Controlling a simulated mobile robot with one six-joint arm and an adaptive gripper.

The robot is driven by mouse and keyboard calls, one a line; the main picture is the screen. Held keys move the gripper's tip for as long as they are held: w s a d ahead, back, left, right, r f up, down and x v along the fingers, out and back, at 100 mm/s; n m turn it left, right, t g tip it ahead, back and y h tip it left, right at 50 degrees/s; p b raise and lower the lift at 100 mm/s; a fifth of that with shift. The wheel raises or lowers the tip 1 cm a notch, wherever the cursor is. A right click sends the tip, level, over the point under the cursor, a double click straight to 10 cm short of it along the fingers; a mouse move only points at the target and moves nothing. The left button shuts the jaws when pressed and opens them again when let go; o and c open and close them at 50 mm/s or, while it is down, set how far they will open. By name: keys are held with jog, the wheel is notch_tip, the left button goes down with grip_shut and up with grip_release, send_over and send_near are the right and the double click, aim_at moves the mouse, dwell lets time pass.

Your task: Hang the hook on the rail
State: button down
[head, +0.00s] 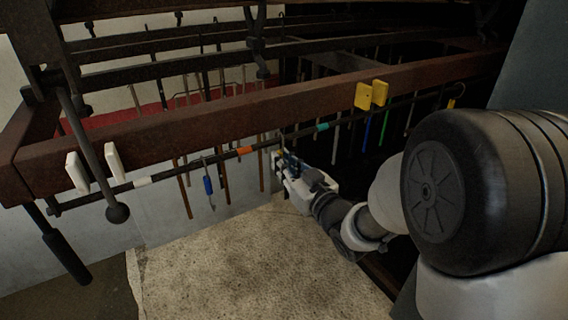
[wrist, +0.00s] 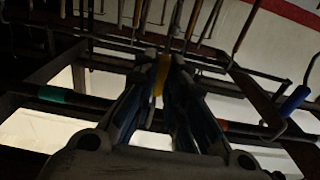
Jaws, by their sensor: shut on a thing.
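The rail (head: 200,164) is a thin dark bar with coloured bands, running below a thick brown beam in the head view. It also crosses the wrist view (wrist: 100,103). My gripper (head: 281,157) is at the rail between the orange band (head: 244,150) and the teal band (head: 322,127). In the wrist view my gripper (wrist: 165,66) is shut on a narrow yellow piece, seemingly the hook (wrist: 159,78). The fingers hide most of it. I cannot tell whether the hook touches the rail or is around it.
A blue-handled tool (head: 208,185) hangs left of my gripper. Several thin rods hang behind the rail. White tabs (head: 77,172) and yellow tabs (head: 364,96) sit on the brown beam (head: 190,119). A pale speckled surface (head: 255,265) lies clear below.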

jog(key=shift+f+b, duration=0.25)
jog(key=shift+b, duration=0.05)
jog(key=c, duration=1.6)
grip_release()
jog(key=shift+o, duration=0.2)
jog(key=shift+s, duration=0.1)
jog(key=v, duration=0.7)
jog(key=shift+s, duration=0.15)
jog(key=shift+d, duration=0.15)
